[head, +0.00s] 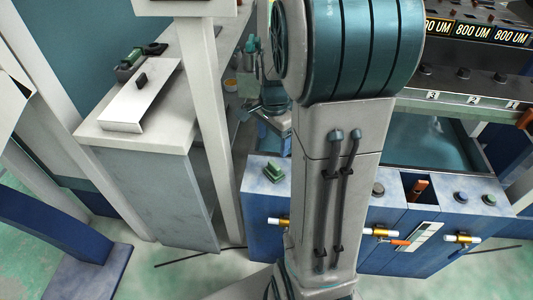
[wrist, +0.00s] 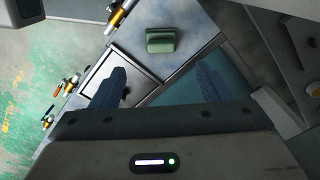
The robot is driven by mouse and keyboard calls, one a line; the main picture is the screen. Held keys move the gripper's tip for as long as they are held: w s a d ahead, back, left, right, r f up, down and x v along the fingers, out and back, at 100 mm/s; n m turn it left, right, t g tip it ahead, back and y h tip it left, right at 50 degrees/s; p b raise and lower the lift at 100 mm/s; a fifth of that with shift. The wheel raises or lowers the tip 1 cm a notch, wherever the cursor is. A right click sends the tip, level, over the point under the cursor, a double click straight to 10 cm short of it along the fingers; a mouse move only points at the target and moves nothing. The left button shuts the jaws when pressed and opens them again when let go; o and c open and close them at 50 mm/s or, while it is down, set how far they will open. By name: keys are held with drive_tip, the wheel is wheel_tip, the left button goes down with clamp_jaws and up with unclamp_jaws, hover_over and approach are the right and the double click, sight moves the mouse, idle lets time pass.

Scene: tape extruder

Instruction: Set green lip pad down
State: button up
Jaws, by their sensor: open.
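The green lip pad (head: 273,172) rests on the top left of the blue cabinet (head: 258,205). In the wrist view the green lip pad (wrist: 161,40) is a small block with a raised ridge, lying on the grey-blue cabinet top. My gripper (wrist: 157,72) is open, with its two dark blue fingers wide apart. The pad shows beyond the fingertips, roughly centred between them in the picture, and no finger touches it. Nothing is held. In the head view my arm covers the middle of the cabinet, and I cannot make out the fingers there.
A pale post (head: 207,90) and a grey bench (head: 150,140) stand to the left.

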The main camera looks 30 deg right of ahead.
drive_tip(key=s+a+r+n+t, duration=0.1)
drive_tip(key=s+a+r+n, duration=0.4)
drive_tip(key=s+a+n, duration=0.6)
drive_tip(key=s+n, duration=0.1)
drive_tip(key=n, duration=0.3)
drive_tip(key=shift+s+a+r+t, duration=0.15)
drive_tip(key=shift+s+r+t, duration=0.1)
drive_tip(key=shift+t, duration=0.15)
